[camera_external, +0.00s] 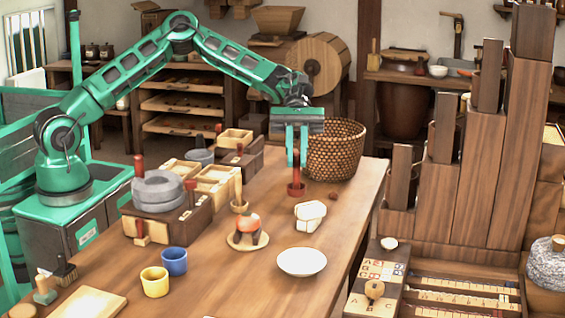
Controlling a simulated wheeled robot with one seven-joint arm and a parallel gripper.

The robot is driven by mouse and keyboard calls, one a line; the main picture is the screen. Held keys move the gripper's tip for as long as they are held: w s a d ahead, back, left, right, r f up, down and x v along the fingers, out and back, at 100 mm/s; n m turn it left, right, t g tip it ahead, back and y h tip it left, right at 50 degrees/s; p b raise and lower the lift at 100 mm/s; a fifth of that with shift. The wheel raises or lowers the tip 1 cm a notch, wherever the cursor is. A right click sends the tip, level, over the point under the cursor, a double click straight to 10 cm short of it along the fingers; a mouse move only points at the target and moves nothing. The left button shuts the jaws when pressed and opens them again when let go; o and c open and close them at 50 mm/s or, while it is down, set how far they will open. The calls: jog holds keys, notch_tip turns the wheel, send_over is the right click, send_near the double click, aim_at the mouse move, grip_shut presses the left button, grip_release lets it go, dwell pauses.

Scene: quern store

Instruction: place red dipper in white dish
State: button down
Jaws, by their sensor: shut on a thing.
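The red dipper (297,188) is upright under my gripper (296,163), at the back right part of the wooden table. My gripper points down and is shut on the dipper's brown handle; the fingers hide part of it. The dipper's red cup is at or just above the table top; I cannot tell which. The white dish (302,262) lies nearer the front, close to the table's right edge. Nothing is seen in it.
White blocks (309,215) lie between dipper and dish. A woven basket (335,150) stands behind the gripper. Left of the dish is a round board with an orange-red object (247,226). A stone quern (158,190), a yellow cup (155,281) and a blue cup (174,261) are further left.

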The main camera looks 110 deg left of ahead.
jog(key=shift+w+d+f+m+g, duration=0.3)
jog(key=shift+d+f+g, duration=0.15)
jog(key=shift+d, duration=0.2)
jog(key=shift+w+d+f, duration=0.75)
jog(key=shift+d+f, duration=1)
jog(key=shift+f, duration=0.1)
jog(key=shift+w+d+f, duration=0.8)
jog(key=shift+d+f, duration=0.95)
jog(key=shift+f, duration=0.1)
jog(key=shift+w+d+f, duration=0.75)
jog(key=shift+d+f, duration=1)
jog(key=shift+f, duration=0.1)
jog(key=c, duration=1.7)
grip_release()
jog(key=shift+f, duration=0.1)
jog(key=shift+c, duration=0.2)
